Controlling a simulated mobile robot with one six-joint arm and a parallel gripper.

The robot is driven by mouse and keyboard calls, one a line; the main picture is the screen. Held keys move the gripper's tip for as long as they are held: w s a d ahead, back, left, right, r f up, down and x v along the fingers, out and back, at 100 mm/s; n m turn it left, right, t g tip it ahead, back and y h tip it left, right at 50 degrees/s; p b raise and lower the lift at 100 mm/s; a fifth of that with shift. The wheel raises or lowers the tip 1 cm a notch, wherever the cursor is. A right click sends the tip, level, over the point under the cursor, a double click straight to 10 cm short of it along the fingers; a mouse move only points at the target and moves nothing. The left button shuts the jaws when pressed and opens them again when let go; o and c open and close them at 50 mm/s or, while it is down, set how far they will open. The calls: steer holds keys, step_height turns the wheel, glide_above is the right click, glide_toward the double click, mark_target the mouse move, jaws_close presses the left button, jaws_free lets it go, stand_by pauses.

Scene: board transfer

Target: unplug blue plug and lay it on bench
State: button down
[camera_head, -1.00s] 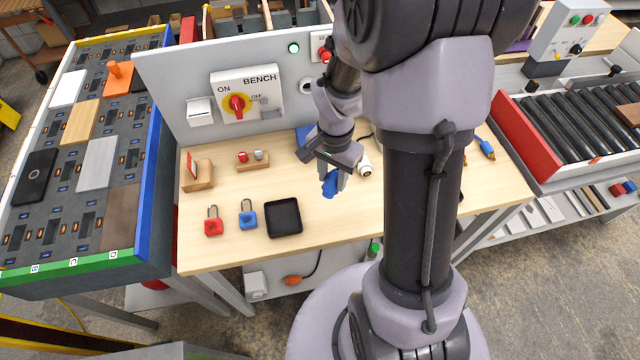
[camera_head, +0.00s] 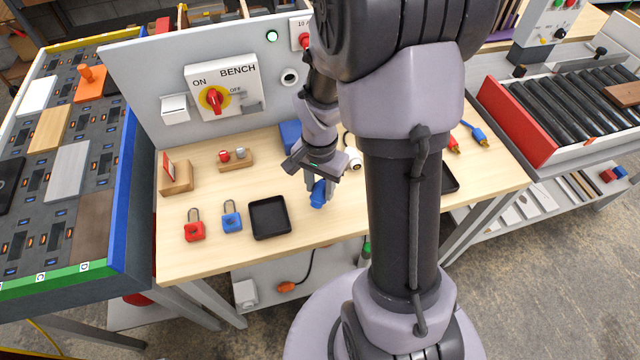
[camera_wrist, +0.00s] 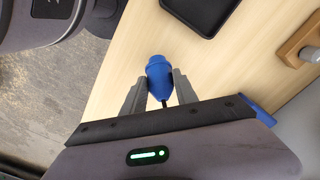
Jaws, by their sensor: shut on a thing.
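The blue plug (camera_wrist: 158,76) sits between the two fingers of my gripper (camera_wrist: 152,92) in the wrist view, with its rounded end pointing out past the fingertips. My gripper is shut on it. In the head view my gripper (camera_head: 318,185) holds the blue plug (camera_head: 318,196) over the middle of the bench (camera_head: 240,245). The height of the plug above the wood is hard to tell. A short dark cable shows behind the plug in the wrist view.
A black tray (camera_head: 269,218), a blue padlock (camera_head: 231,219) and a red padlock (camera_head: 194,228) are on the bench left of my gripper. A white round fitting (camera_head: 354,160) is right of it. The bench panel switch (camera_head: 214,99) reads ON. Bare wood lies in front of the gripper.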

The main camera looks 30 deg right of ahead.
mark_target(320, 185)
steer(key=shift+f, duration=0.2)
steer(key=c, duration=0.9)
jaws_free()
step_height(320, 185, up, 17)
steer(key=p, duration=0.6)
steer(key=shift+r+p, duration=0.2)
steer(key=shift+p, duration=0.1)
